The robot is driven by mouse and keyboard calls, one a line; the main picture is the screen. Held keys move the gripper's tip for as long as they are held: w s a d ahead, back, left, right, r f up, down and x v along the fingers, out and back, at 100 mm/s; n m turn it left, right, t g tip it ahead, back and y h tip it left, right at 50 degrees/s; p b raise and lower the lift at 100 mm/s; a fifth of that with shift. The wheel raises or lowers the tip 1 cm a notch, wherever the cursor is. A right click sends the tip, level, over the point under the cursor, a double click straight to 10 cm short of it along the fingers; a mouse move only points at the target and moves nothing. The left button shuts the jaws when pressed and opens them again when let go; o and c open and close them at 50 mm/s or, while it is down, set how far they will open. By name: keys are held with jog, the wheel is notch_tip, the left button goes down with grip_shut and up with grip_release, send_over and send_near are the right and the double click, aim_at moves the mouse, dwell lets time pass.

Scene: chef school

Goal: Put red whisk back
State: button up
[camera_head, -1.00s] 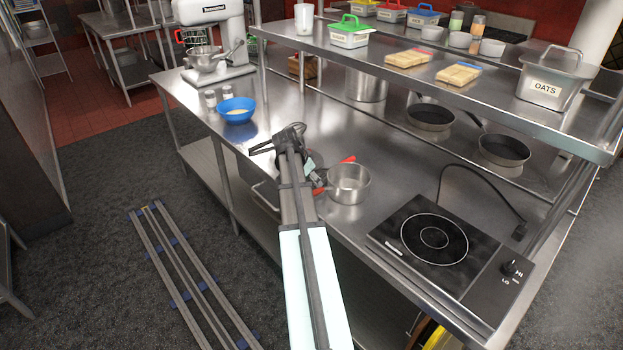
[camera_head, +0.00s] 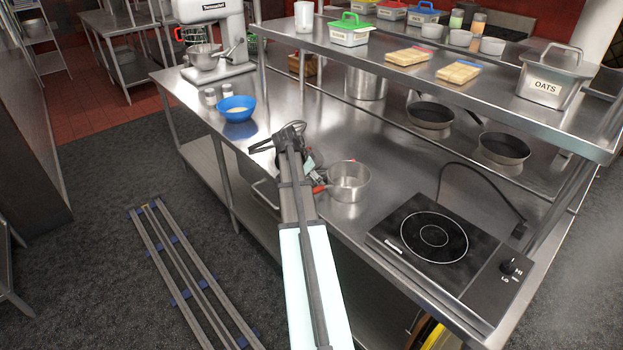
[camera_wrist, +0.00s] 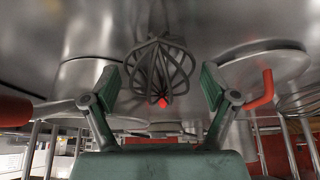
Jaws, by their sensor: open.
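The whisk (camera_wrist: 163,62) shows in the wrist view as a dark wire head with a small red spot among its wires. Its wire head lies between the two fingers of my gripper (camera_wrist: 160,82), which is open, with a gap on both sides. Most of its handle is hidden. In the head view my arm covers most of the gripper, just left of the steel saucepan (camera_head: 349,182), and I cannot make out the whisk clearly. A small red piece (camera_head: 319,188) shows at the saucepan's left side.
An induction cooktop (camera_head: 433,238) stands right of the saucepan. A blue bowl (camera_head: 237,114) and two shakers are further left. Black frying pans (camera_head: 430,115) sit behind, under the raised shelf (camera_head: 395,75). In the wrist view a red handle (camera_wrist: 264,90) is close to the right finger.

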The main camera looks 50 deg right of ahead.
jog(key=b+v, duration=0.3)
jog(key=v, duration=0.9)
jog(key=w+a+f+n+y, duration=0.1)
jog(key=a+f+n, duration=0.2)
jog(key=a+f, duration=0.65)
jog(key=w+a+f+n+y, duration=0.1)
jog(key=a+f+n, duration=0.2)
jog(key=a+f, duration=0.7)
jog(key=s+a+f+n+g+y, duration=0.1)
jog(key=s+a+f+n, duration=0.15)
jog(key=a+f, duration=0.4)
jog(key=s+a+f+n+y, duration=0.1)
jog(key=s+a+f+n, duration=0.2)
jog(key=f, duration=0.7)
jog(key=s+a+f+n+g, duration=0.1)
jog(key=s+a+f+n, duration=0.2)
jog(key=s+a+f, duration=0.3)
jog(key=s+a+f+n+g+y, duration=0.1)
jog(key=s+a+f+n+g, duration=0.1)
jog(key=s+a+f, duration=0.5)
jog(key=s+a+n, duration=0.1)
jog(key=s+a, duration=0.3)
jog(key=a, duration=0.1)
jog(key=shift+o, duration=0.4)
jog(key=s+a+f+n+g, duration=0.1)
jog(key=s+a+f+n, duration=0.1)
jog(key=s, duration=0.9)
jog(key=a+n, duration=0.1)
jog(key=a, duration=0.1)
jog(key=shift+a+f+g, duration=0.3)
